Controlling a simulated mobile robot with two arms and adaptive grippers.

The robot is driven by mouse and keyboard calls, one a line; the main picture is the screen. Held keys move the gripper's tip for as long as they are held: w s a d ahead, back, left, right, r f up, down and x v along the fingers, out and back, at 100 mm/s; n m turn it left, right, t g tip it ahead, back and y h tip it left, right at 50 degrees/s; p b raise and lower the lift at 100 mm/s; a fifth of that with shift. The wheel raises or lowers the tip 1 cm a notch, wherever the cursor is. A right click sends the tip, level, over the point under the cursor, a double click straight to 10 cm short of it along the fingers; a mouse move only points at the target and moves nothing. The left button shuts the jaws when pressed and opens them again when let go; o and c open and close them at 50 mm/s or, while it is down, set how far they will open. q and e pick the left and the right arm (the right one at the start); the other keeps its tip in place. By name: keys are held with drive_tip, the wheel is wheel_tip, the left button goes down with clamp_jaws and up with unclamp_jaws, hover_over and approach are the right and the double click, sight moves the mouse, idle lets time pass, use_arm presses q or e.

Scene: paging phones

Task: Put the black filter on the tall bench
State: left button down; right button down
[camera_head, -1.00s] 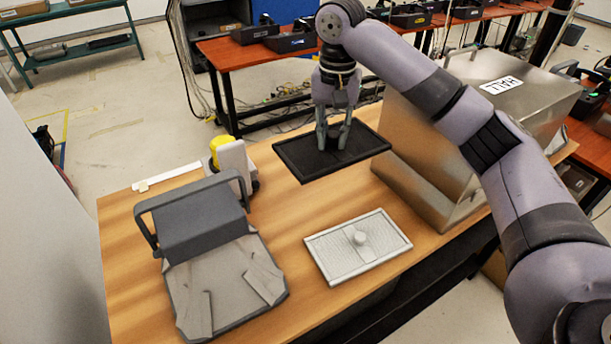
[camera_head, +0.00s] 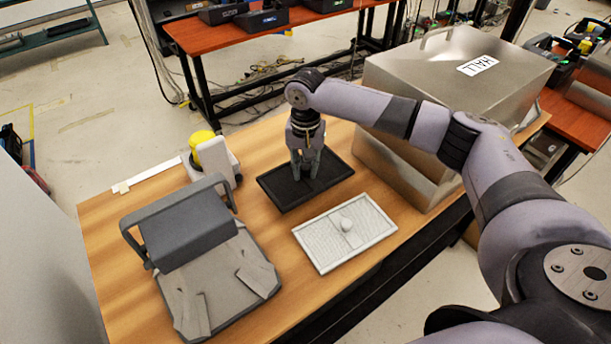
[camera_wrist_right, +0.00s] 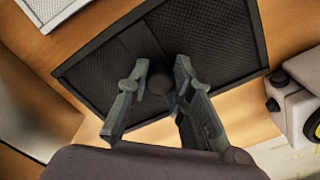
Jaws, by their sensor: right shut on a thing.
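The black filter (camera_head: 279,188) is a flat dark rectangular panel with a raised frame and a small central knob. It lies level on, or very close above, the wooden bench top (camera_head: 262,254), behind the white filter. My right gripper (camera_head: 305,176) points down at its middle and is shut on its knob. In the right wrist view the fingers (camera_wrist_right: 160,82) stand on both sides of the knob, with the filter's mesh (camera_wrist_right: 210,40) beyond. Whether its underside touches the wood cannot be told. My left gripper is not in view.
A white filter (camera_head: 328,246) lies in front. A grey handled device (camera_head: 192,228) and a yellow-and-white item (camera_head: 212,156) stand to the left. A metal box marked HALL (camera_head: 440,85) stands close on the right. Red benches (camera_head: 215,36) with dark devices are behind.

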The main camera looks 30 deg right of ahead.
sight(306, 175)
drive_tip(key=shift+f, duration=0.4)
wheel_tip(306, 175, down, 3)
drive_tip(key=shift+r+p, duration=0.2)
drive_tip(key=shift+p, duration=0.2)
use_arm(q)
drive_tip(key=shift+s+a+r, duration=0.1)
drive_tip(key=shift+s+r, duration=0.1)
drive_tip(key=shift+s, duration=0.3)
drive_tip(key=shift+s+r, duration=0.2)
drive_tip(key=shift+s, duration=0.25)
use_arm(e)
drive_tip(key=shift+f, duration=0.5)
drive_tip(key=c, duration=1.8)
unclamp_jaws()
drive_tip(key=shift+f, duration=0.1)
drive_tip(key=shift+c, duration=0.2)
drive_tip(key=o, duration=0.4)
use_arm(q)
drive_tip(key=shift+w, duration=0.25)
